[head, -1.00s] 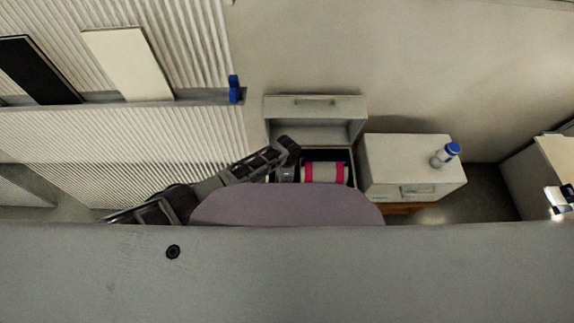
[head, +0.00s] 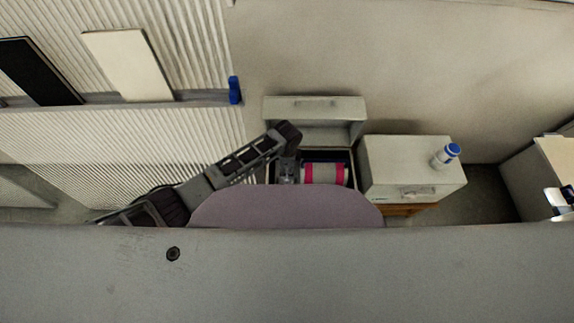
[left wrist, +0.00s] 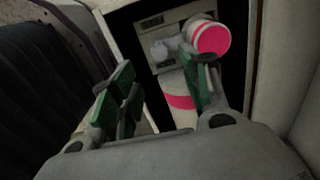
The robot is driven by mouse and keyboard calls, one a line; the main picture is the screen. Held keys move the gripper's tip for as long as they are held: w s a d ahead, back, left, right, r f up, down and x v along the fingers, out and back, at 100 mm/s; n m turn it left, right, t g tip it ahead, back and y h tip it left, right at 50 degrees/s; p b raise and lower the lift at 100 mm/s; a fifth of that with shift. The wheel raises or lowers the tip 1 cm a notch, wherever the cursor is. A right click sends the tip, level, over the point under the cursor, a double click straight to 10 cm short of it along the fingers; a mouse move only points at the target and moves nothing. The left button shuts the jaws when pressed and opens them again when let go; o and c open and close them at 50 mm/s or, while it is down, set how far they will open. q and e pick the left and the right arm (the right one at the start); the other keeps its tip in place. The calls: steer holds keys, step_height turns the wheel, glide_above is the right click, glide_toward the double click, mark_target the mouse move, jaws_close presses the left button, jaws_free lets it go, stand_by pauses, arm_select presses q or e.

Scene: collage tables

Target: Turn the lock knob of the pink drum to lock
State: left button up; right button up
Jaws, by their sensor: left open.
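The pink drum (head: 326,174), with pink bands and a pale middle, lies inside an open box with its lid up. In the left wrist view a round pink-and-white end (left wrist: 211,38) and a pink-banded pale part (left wrist: 180,101) show, partly behind a finger. A small pale rounded piece (left wrist: 164,50), possibly the lock knob, sits on a grey plate beside the round end. My left gripper (head: 287,172) points down into the box at the drum's left. Its green-padded fingers (left wrist: 163,78) are open with nothing seen between them; contact with the drum cannot be told.
The raised lid (head: 315,108) stands behind the box. A closed white box (head: 392,160) with a blue-capped bottle (head: 446,155) stands to the right. A corrugated panel (head: 120,130) is at the left. Box walls closely surround the gripper.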

arm_select(q)
steer(key=shift+r, duration=1.05)
